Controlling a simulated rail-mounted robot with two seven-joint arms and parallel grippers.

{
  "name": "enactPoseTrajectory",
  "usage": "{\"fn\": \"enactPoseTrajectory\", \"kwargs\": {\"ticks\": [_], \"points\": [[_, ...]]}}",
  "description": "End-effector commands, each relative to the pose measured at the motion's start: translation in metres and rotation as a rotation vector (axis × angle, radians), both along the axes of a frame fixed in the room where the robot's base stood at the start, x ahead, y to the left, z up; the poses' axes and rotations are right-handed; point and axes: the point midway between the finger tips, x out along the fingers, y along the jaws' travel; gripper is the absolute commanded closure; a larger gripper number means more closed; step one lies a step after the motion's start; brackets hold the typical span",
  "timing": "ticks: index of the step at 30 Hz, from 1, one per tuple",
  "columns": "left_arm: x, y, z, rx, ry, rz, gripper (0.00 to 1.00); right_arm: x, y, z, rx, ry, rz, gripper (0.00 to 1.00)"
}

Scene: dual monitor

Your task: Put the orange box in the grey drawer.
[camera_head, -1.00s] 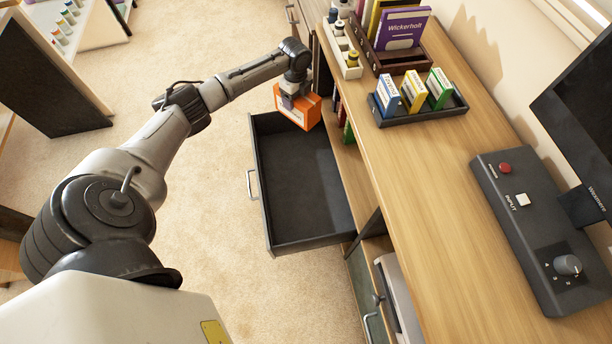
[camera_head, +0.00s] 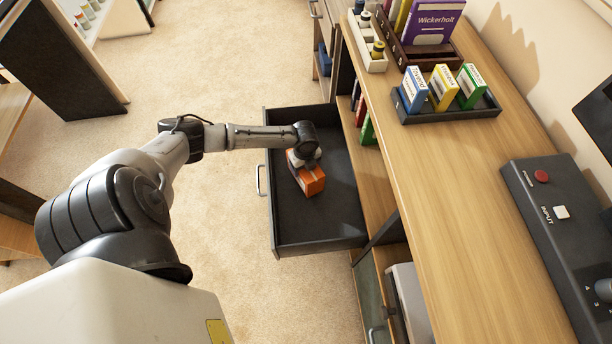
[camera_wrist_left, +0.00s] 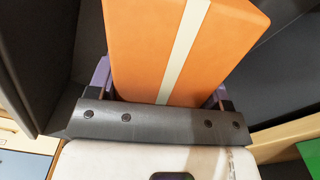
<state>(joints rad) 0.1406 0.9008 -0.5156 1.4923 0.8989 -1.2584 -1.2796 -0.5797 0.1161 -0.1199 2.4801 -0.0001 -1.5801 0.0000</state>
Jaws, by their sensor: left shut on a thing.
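The orange box (camera_head: 311,181) is in the grip of my left gripper (camera_head: 304,168), over the inside of the open grey drawer (camera_head: 318,241). In the left wrist view the orange box (camera_wrist_left: 180,45), with a pale stripe, sits between the fingers of the left gripper (camera_wrist_left: 165,90). The dark drawer wall (camera_wrist_left: 40,65) shows to the left of the box there. I cannot tell whether the box touches the drawer floor. My right gripper is not in view.
The wooden desk (camera_head: 440,190) stands right of the drawer. On it are a black tray (camera_head: 450,112) of small boxes and a control panel (camera_head: 550,235). Coloured books (camera_head: 366,130) stand on a shelf beside the drawer. Carpet (camera_head: 220,85) is clear left of the drawer.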

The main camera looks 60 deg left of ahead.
Motion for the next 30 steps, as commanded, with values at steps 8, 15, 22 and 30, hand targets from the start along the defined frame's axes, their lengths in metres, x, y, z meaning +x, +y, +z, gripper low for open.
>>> {"fn": "enactPoseTrajectory", "kwargs": {"ticks": [8,15,22,30], "points": [[0.001,0.001,-0.026,0.001,-0.002,0.000,0.57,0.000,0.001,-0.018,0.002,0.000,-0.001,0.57],[0.001,0.001,-0.051,0.000,-0.002,0.001,0.57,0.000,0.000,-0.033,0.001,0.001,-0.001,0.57],[0.001,0.001,-0.049,0.001,-0.002,0.000,0.57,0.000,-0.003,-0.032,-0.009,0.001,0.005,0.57],[0.000,0.001,-0.053,0.001,0.000,0.000,0.18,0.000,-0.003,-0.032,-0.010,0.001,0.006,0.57]]}}
